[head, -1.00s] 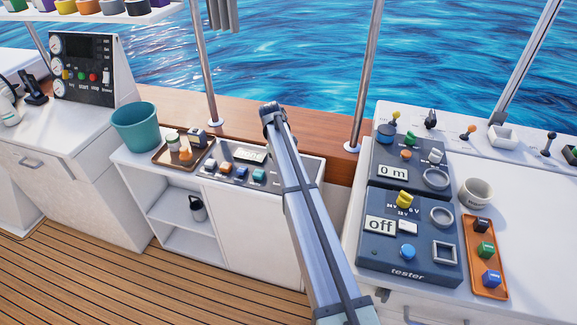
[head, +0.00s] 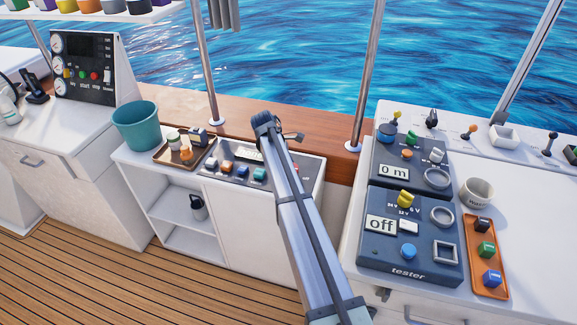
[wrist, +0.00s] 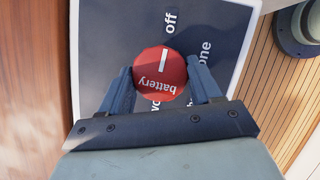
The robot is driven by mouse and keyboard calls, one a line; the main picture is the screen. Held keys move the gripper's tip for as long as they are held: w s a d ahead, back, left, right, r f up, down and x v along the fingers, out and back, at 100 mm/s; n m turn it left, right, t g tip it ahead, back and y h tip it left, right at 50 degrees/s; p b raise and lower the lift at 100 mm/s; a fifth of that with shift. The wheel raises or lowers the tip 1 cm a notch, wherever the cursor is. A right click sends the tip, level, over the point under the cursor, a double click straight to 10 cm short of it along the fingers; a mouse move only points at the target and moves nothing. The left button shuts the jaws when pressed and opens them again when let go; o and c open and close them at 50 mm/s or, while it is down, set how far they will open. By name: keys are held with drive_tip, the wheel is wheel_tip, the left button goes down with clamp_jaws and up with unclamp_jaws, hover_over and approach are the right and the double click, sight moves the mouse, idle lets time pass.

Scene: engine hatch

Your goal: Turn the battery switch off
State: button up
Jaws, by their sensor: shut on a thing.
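The battery switch (wrist: 155,88) is a round red knob in the middle of the wrist view. It is lettered "battery" and has a white line. The line points toward the word "off" on the dark panel (wrist: 110,35). Other labels, one reading "one", are partly covered by the knob and my fingers. My gripper (wrist: 160,70) has one finger on each side of the knob and is shut on it. In the head view my arm covers the switch, and my gripper cannot be made out clearly.
A console with coloured buttons (head: 243,172) lies left of my arm. A teal bucket (head: 136,127) and a brown tray (head: 170,158) stand farther left.

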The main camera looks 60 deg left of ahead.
drive_tip(key=shift+n, duration=0.4)
drive_tip(key=o, duration=1)
drive_tip(key=shift+o, duration=0.2)
drive_tip(key=shift+r, duration=0.1)
drive_tip(key=v, duration=1.3)
drive_tip(key=shift+s+r, duration=0.25)
drive_tip(key=shift+s, duration=0.05)
